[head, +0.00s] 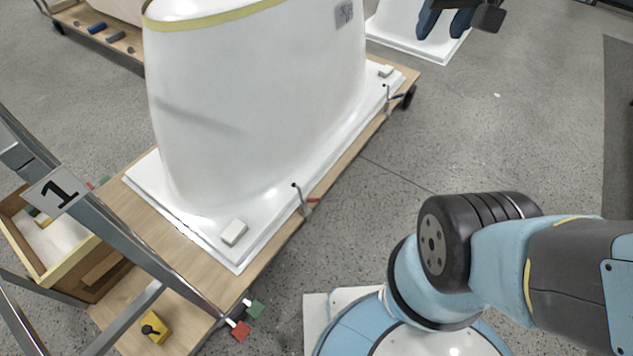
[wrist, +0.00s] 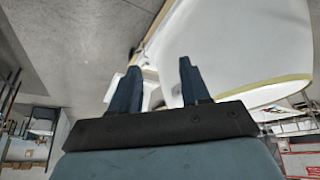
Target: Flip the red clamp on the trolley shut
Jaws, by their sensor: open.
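The red clamp (head: 311,201) sits on the near long edge of the wooden trolley (head: 177,215), beside the white base flange of the bathtub shell (head: 250,100). Its red handle sticks out to the right; the picture is too small to tell its exact angle. A second clamp (head: 388,98) with a dark handle is farther back on the same edge. My gripper (head: 446,20) is at the top of the head view, open and empty, well apart from the red clamp. In the wrist view my gripper (wrist: 160,85) shows two spread fingers, with the shell (wrist: 235,45) beyond.
Red (head: 240,330) and green (head: 256,309) tags and a yellow switch box (head: 155,328) are at the trolley's near end. The floor (head: 400,150) right of the trolley is clear.

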